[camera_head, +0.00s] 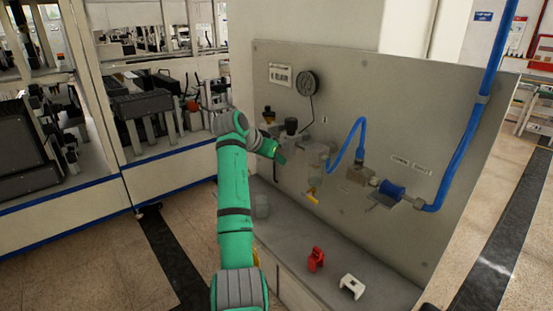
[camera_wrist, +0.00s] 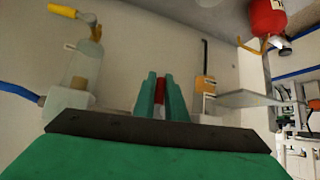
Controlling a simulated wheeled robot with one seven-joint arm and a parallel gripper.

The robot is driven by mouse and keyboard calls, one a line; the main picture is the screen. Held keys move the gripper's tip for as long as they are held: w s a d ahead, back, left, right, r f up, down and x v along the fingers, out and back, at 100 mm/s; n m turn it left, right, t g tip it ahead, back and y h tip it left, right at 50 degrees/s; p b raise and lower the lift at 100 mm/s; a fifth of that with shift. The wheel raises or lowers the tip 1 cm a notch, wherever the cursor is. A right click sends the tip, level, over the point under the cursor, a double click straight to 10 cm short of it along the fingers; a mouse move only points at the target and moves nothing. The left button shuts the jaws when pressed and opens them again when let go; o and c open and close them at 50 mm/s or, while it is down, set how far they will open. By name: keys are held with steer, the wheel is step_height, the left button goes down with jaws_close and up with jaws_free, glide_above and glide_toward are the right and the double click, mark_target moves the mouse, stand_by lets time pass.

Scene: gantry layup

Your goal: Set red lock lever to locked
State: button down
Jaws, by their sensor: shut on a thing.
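My gripper (camera_head: 281,156) is at the grey panel, among the fittings left of its middle. In the wrist view its two green fingers (camera_wrist: 160,98) point at the panel and are closed on a small red piece (camera_wrist: 159,91), which looks like the red lock lever. Only a narrow strip of it shows between the fingers. Its angle cannot be told. In the head view the lever is hidden behind my gripper and arm.
Right of my gripper are a clear bowl with a yellow handle (camera_head: 312,198), a blue hose (camera_head: 352,137) and a blue fitting (camera_head: 391,189). A red part (camera_head: 316,259) and a white part (camera_head: 352,286) lie on the ledge below. A round black gauge (camera_head: 308,84) sits above.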

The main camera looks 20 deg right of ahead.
stand_by(0.4)
steer(key=c, duration=1.8)
jaws_free()
steer(key=shift+c, duration=0.2)
steer(key=v, duration=1.1)
steer(key=shift+w+f, duration=0.1)
steer(key=shift+f, duration=0.05)
